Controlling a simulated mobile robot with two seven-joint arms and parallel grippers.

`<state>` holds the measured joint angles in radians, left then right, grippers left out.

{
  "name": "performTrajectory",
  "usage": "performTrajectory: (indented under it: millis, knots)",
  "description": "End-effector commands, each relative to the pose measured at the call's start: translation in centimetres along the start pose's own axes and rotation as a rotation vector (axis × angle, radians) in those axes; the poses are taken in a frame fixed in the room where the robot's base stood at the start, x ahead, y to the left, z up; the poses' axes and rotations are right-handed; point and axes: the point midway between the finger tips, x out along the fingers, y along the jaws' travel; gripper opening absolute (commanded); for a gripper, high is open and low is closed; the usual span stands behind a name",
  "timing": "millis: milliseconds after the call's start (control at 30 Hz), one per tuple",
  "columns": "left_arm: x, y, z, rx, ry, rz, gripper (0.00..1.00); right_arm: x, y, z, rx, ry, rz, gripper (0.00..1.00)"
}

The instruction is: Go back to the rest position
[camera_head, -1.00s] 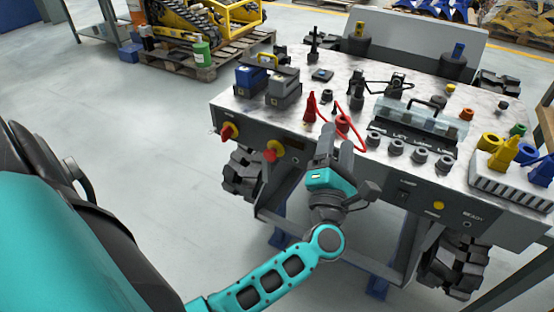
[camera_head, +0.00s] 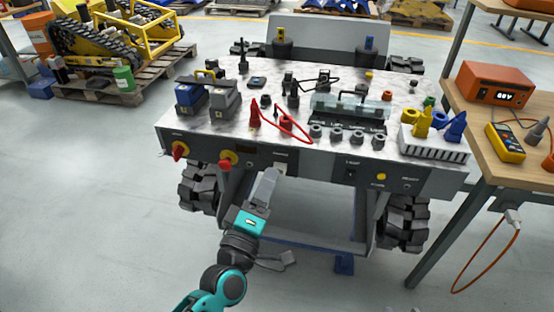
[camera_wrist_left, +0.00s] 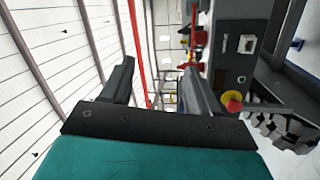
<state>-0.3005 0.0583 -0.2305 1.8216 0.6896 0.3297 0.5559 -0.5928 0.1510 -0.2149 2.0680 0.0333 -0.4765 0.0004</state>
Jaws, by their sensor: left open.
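My left gripper (camera_head: 268,185) is in front of the carrier's front panel (camera_head: 310,172), below the table top's front edge in the head view. In the left wrist view its two fingers (camera_wrist_left: 155,85) stand apart with nothing between them. The carrier's top (camera_head: 225,131) bears the tools and parts. A red probe (camera_head: 254,117) with a red cable (camera_head: 290,127) is on it behind the gripper. A red knob (camera_head: 228,159) sits on the front panel left of the gripper; a red and yellow knob also shows in the left wrist view (camera_wrist_left: 232,101). My right gripper is not in view.
A wooden bench (camera_head: 462,117) with an orange power supply (camera_head: 492,83) and a yellow multimeter (camera_head: 505,143) stands at the right. A pallet (camera_head: 100,92) with a yellow tracked machine (camera_head: 110,38) is at the back left. The floor at the left is clear.

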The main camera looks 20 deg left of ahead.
Motion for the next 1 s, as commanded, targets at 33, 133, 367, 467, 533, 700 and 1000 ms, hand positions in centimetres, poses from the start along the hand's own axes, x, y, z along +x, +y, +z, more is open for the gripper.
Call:
performTrajectory:
  millis: [33, 133, 367, 467, 533, 700, 1000]
  knots:
    - [0.0, 0.0, 0.0, 0.003, -0.002, -0.001, 0.61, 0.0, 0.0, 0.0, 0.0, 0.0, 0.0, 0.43]
    - [-0.1, -0.1, 0.1, 0.014, -0.008, -0.005, 0.61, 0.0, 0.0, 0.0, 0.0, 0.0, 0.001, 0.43]
    - [-4.8, -3.4, 2.8, 0.461, -0.274, -0.138, 0.61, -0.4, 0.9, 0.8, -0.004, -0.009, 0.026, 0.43]
    - [-8.6, -6.2, 3.5, 0.762, -0.463, -0.22, 0.61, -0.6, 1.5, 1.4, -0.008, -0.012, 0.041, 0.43]
    - [-11.2, -8.0, 3.5, 0.944, -0.585, -0.267, 0.61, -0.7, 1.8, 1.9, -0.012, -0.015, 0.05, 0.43]
    - [-15.4, -10.6, 2.6, 1.217, -0.778, -0.337, 0.61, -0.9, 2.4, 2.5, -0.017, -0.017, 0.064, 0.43]
    - [-16.0, -11.1, 2.4, 1.263, -0.811, -0.348, 0.61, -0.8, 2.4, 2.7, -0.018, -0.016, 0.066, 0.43]
